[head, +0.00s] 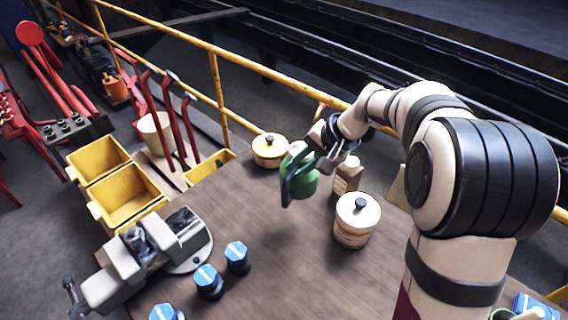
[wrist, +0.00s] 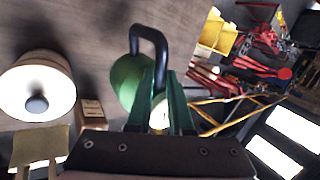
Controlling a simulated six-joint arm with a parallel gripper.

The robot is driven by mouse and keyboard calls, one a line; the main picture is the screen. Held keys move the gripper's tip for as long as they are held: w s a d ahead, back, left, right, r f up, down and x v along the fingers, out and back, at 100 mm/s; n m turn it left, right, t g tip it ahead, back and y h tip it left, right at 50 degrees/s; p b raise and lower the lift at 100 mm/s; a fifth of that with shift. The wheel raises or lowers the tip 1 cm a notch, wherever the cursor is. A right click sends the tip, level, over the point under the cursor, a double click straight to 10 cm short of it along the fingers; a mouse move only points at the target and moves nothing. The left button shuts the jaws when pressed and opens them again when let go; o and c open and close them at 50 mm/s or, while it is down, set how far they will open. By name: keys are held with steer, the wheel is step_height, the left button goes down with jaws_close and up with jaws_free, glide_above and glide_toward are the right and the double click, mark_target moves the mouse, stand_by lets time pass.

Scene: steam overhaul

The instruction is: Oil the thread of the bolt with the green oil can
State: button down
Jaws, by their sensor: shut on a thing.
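The green oil can (head: 306,186) is in my gripper (head: 300,168), held above the wooden table, with a gap that I cannot judge. In the wrist view the can (wrist: 126,78) shows its rounded green body and a dark bent handle or spout, partly hidden behind the fingers of my gripper (wrist: 165,80). The fingers are shut on the can. A grey vise (head: 150,250) stands at the table's left corner, well to the left of the can. A bolt is not clear to me in either view; small dark parts show at the vise.
Several blue-topped dark pieces (head: 208,280) stand on the table front. Yellow bins (head: 125,193) and a yellow railing (head: 216,88) lie beyond. Mid-table is clear.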

steer(key=s+a+r+n+g, duration=0.1)
steer(key=s+r+n+g, duration=0.4)
steer(key=s, duration=0.5)
steer(key=s+a, duration=0.3)
steer(key=a, duration=0.7)
steer(key=s+a, duration=0.4)
steer(key=a, duration=0.6)
steer(key=s+a+m+g+y, duration=0.1)
steer(key=s+a+g, duration=0.2)
steer(key=s+a, duration=0.9)
steer(key=shift+s+a+m, duration=0.25)
steer(key=shift+a+m, duration=0.05)
steer(key=shift+a, duration=0.1)
steer(key=shift+w+r, duration=0.1)
steer(key=shift+r, duration=0.2)
steer(key=shift+w+r+g, duration=0.1)
steer(key=shift+g, duration=0.2)
